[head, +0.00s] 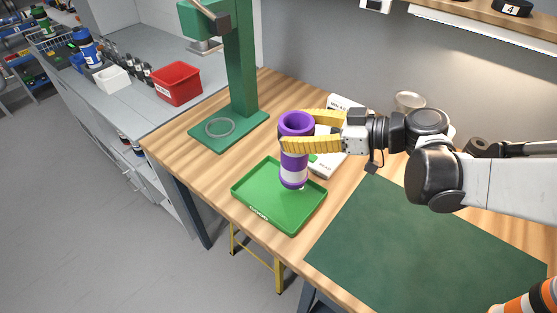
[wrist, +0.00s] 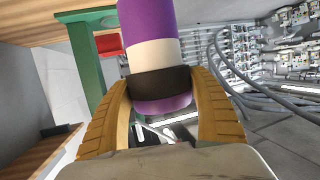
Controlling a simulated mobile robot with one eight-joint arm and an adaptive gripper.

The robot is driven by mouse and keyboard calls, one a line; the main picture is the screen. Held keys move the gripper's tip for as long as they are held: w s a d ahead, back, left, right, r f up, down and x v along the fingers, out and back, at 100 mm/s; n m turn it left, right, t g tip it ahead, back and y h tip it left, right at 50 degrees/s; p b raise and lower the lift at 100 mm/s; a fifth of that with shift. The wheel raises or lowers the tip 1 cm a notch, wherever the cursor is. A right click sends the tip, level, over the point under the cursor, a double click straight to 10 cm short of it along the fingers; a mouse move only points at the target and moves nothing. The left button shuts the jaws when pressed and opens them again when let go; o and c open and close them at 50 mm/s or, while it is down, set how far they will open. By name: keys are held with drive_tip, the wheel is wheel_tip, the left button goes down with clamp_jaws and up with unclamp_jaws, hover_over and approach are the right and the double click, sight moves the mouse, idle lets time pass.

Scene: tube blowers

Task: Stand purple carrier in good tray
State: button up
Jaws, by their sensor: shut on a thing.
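The purple carrier (head: 294,160) is a purple cylinder with a white band and an open top. It is upright at the back part of the green tray (head: 268,216). Whether its base touches the tray floor I cannot tell. My gripper (head: 290,130) is shut on the carrier's upper part, with yellow fingers on either side. In the wrist view the carrier (wrist: 155,50) sits between both fingers, with a dark band between them. The tray has a label on its front rim and looks otherwise empty.
A green press-like stand (head: 243,70) is behind and left of the tray. A white device (head: 330,160) is behind my gripper. A dark green mat (head: 425,250) covers the right of the wooden table. A red bin (head: 176,84) is on the side counter. An orange-striped object (head: 535,300) is at lower right.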

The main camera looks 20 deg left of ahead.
sight(279, 137)
drive_tip(key=a+f, duration=0.1)
drive_tip(key=s+a+f+b, duration=0.1)
drive_tip(key=a, duration=0.1)
drive_tip(key=shift+s+a+f, duration=0.15)
drive_tip(key=shift+a+f, duration=0.05)
drive_tip(key=shift+a, duration=0.1)
wheel_tip(279, 137, down, 4)
drive_tip(key=shift+r+b, duration=0.1)
drive_tip(key=shift+b, duration=0.9)
drive_tip(key=o, duration=1.4)
drive_tip(key=shift+f, duration=0.2)
